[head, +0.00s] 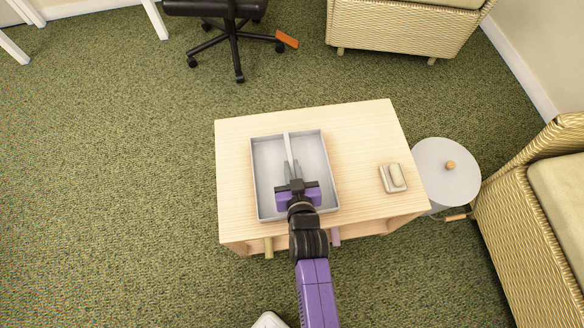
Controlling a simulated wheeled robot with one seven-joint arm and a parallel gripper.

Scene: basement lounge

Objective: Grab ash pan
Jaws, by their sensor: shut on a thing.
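The ash pan (309,141) is a shallow grey rectangular tray with a raised rim, lying on the light wooden table (355,135). A narrow pale handle or bar (287,146) shows at its far side, running toward my fingers. My gripper (291,170) reaches over the pan from the near side, with its fingers shut on part of the pan. My wrist hides the pan's near middle. I cannot tell from this view exactly where the fingers touch, or whether the pan is lifted.
A small beige dish-like object (393,178) sits on the table's right side. A round white lidded bin (447,172) stands right of the table. Wicker seats (540,200) are at right and back right, an office chair (235,30) at the back. Carpet at left is clear.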

